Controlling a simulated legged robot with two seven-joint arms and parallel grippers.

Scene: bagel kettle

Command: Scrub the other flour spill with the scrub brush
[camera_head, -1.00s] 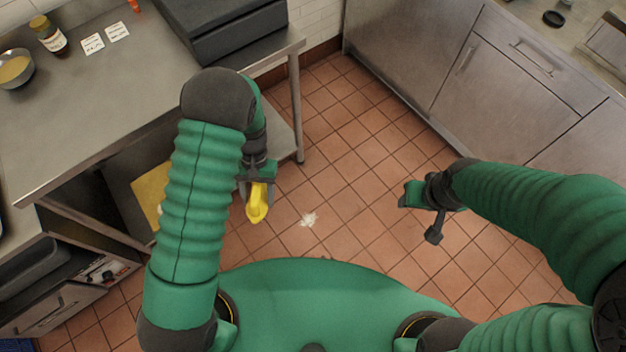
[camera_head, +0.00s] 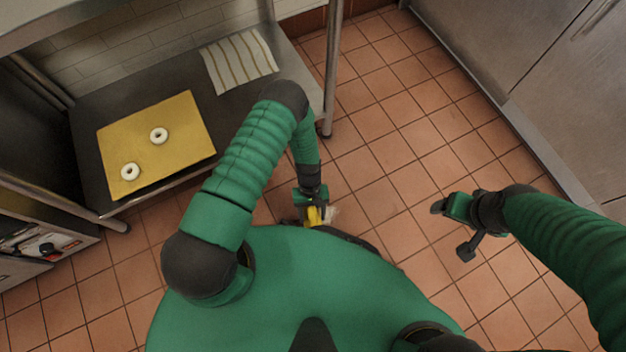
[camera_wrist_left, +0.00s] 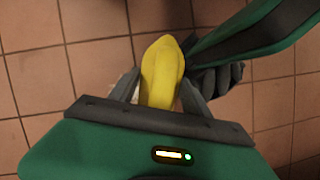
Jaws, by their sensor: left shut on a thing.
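The yellow scrub brush (camera_head: 315,215) is held in my left gripper (camera_head: 313,212), low near the floor in front of my base. In the left wrist view the brush's yellow handle (camera_wrist_left: 161,72) stands between the two grey fingers of my left gripper (camera_wrist_left: 160,88), which are shut on it. Its bristles are hidden. A small pale patch of flour (camera_head: 332,214) shows right beside the brush; the brush and gripper partly cover it. I cannot tell whether the bristles touch it.
A low shelf at the left holds a yellow board (camera_head: 185,120) with two bagels (camera_head: 159,135) and a striped towel (camera_head: 240,62). A metal table leg (camera_head: 331,70) stands beyond my left arm. Steel cabinets (camera_head: 530,60) are at the upper right. Tiled floor (camera_head: 395,150) between is clear.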

